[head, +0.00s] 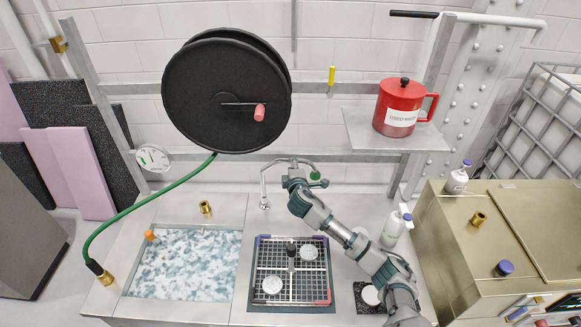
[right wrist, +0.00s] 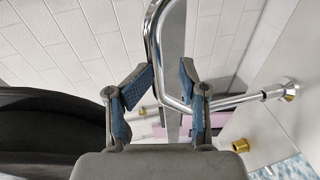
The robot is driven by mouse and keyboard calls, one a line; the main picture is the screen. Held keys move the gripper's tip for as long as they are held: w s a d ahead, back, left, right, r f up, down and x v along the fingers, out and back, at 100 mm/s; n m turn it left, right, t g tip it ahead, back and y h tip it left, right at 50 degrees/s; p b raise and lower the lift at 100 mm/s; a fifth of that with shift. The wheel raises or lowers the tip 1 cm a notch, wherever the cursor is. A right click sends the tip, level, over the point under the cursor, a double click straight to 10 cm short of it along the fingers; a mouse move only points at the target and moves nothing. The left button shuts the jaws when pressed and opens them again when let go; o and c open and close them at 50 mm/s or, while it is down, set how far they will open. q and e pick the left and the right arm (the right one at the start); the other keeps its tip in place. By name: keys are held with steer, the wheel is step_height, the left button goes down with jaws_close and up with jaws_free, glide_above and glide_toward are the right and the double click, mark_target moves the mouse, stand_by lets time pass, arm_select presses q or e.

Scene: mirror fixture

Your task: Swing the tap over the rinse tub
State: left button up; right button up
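The chrome tap (head: 276,162) stands at the back of the counter. Its spout bends left and down, ending above the rim behind the two basins. The left tub (head: 239,262) holds cloudy blue-white water and looks like the rinse tub; no label shows. My right gripper (head: 297,180) is at the tap, its arm coming in from the lower right. In the right wrist view the fingers (right wrist: 164,84) are spread with the tap pipe (right wrist: 152,36) between their blue pads, and gaps show. The spout nozzle (right wrist: 288,91) is at the right there. My left gripper is not in view.
A brass fitting (head: 205,207) stands behind the water. A white bottle (head: 392,228) stands right of my arm.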

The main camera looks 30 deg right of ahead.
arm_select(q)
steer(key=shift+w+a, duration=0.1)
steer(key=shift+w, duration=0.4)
arm_select(e)
steer(key=shift+w+a+f, duration=0.1)
steer(key=shift+w+a, duration=0.05)
steer(key=shift+a, duration=0.1)
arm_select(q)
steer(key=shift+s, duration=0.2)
arm_select(e)
steer(key=shift+a, duration=0.1)
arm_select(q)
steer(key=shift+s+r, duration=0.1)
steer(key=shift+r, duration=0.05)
